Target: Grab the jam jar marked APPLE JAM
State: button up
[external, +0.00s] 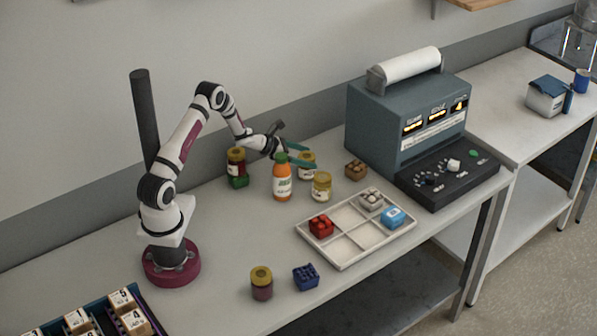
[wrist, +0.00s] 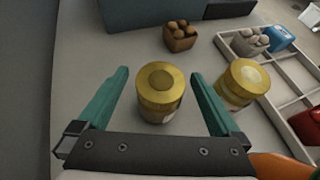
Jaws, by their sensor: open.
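My gripper (external: 305,156) is open, with teal fingers, behind the orange bottle in the external view. In the wrist view my gripper (wrist: 160,75) has a gold-lidded jar (wrist: 160,93) between and ahead of its fingers, apart from both. In the external view this jar (external: 307,171) is partly hidden by a finger. A second gold-lidded jar (external: 321,187) with pale yellow contents stands in front; it is right of the right finger in the wrist view (wrist: 241,84). A dark red jar (external: 261,284) stands at the front, another dark jar (external: 236,157) at the back. I cannot read any label.
An orange bottle (external: 282,178) with a green cap stands close by my gripper.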

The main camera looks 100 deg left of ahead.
jog(key=x, duration=0.3)
jog(key=shift+w+a, duration=0.1)
jog(key=shift+w, duration=0.2)
grip_shut()
